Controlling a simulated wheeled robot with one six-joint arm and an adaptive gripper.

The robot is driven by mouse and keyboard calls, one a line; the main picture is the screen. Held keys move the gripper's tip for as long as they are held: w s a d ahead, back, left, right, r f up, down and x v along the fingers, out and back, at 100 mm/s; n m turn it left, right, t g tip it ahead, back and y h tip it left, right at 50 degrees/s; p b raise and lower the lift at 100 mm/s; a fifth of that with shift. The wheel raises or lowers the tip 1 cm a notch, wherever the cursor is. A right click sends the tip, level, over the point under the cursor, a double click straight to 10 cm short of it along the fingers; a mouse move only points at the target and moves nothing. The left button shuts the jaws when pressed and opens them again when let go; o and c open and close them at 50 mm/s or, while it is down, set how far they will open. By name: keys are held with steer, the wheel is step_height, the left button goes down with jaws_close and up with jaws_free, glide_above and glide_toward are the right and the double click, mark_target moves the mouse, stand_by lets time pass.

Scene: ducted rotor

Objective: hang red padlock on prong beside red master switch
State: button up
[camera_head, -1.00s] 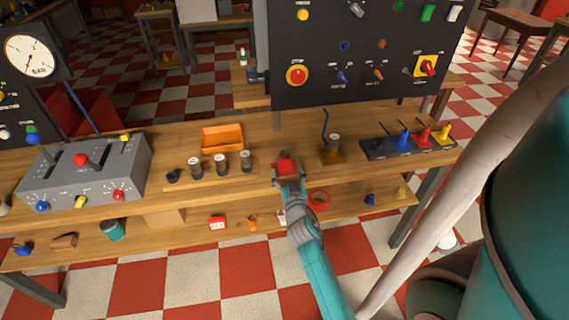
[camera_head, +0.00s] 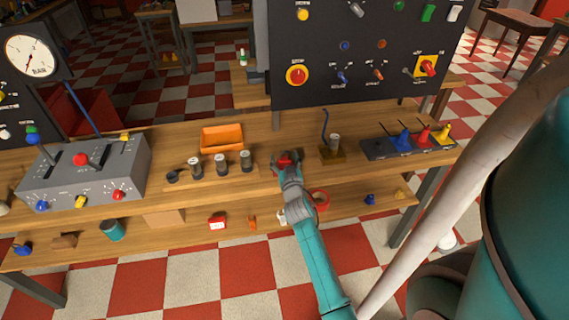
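The red padlock (camera_head: 287,158) is at the end of my arm, over the front part of the workbench top, and is mostly covered by my gripper. My gripper (camera_head: 286,161) has a fingertip on each side of the red body. I cannot tell whether the fingers press on it, or whether it rests on the wood or is lifted. The red master switch (camera_head: 428,67) sits on a yellow plate at the right of the dark upright panel. A small prong (camera_head: 407,71) sticks out just left of that plate. Nothing is seen hanging on it.
A brass-coloured stand with a blue rod (camera_head: 332,152) and a tray with blue, red and yellow pieces (camera_head: 376,151) stand to the right. A rack of cylinders (camera_head: 178,181) and an orange bin (camera_head: 222,137) are to the left. The panel (camera_head: 365,85) rises behind.

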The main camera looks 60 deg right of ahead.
steer(key=c, duration=1)
steer(key=shift+r, duration=0.1)
